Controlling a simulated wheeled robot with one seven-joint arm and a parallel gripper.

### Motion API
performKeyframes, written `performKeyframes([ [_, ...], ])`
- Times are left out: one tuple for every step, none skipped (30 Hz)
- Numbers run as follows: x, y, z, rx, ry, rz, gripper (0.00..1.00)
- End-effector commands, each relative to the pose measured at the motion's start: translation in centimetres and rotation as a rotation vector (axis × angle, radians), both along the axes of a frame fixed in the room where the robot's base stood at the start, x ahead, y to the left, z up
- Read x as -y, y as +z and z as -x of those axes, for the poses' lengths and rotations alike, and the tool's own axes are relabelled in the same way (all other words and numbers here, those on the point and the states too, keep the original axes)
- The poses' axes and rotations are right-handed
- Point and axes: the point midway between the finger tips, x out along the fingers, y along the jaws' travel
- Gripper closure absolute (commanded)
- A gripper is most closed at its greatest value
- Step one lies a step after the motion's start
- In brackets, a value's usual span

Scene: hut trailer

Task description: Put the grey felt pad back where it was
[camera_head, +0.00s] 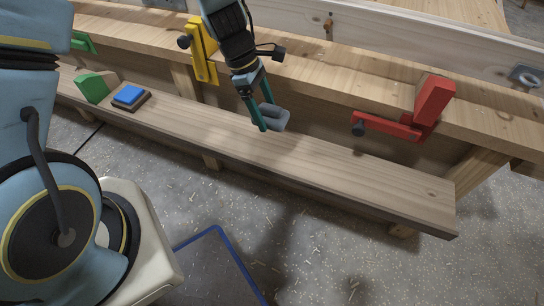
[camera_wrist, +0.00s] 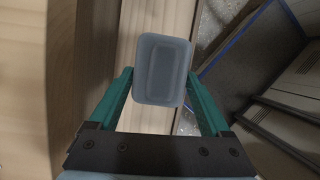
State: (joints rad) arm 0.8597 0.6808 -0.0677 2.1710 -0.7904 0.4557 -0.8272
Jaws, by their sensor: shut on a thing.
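The grey felt pad (camera_head: 275,116) is a small rounded block with a raised rim, held between the two green fingers of my gripper (camera_head: 257,112). In the wrist view the pad (camera_wrist: 162,70) fills the space between the fingertips of my gripper (camera_wrist: 160,85). In the head view the pad is over the middle of the lower wooden plank (camera_head: 330,165). I cannot tell whether it touches the plank.
A blue block on a dark base (camera_head: 130,97) and a green wedge (camera_head: 91,87) sit on the plank's left part. A yellow clamp (camera_head: 203,52) and a red clamp (camera_head: 425,108) are on the upper beam. The plank's right part is clear. A blue-edged mat (camera_head: 215,270) lies on the floor.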

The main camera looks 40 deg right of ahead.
Motion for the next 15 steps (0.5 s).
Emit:
performKeyframes([
  [0.1, -0.7, 0.3, -0.004, 0.004, 0.0, 1.0],
  [0.2, -1.1, 0.4, -0.005, 0.005, 0.0, 1.0],
  [0.2, -1.8, 0.5, -0.005, 0.007, -0.001, 1.0],
  [0.2, -2.4, 0.5, -0.007, 0.008, -0.001, 1.0],
  [0.2, -3.0, 0.5, -0.008, 0.008, -0.002, 1.0],
  [0.2, -3.7, 0.4, -0.006, 0.008, -0.002, 1.0],
  [0.1, -4.2, 0.4, -0.007, 0.009, -0.001, 1.0],
  [0.2, -4.7, 0.5, -0.007, 0.008, -0.001, 1.0],
  [0.2, -5.3, 0.5, -0.006, 0.006, -0.001, 1.0],
  [0.2, -5.6, 0.4, -0.005, 0.006, 0.0, 1.0],
  [0.2, -5.9, 0.4, -0.005, 0.006, 0.0, 1.0],
  [0.2, -6.1, 0.4, -0.004, 0.006, 0.001, 1.0],
  [0.2, -6.3, 0.4, -0.004, 0.006, 0.001, 1.0],
  [0.2, -6.5, 0.4, -0.004, 0.006, 0.001, 1.0],
  [0.2, -6.8, 0.4, -0.003, 0.006, 0.001, 1.0],
])
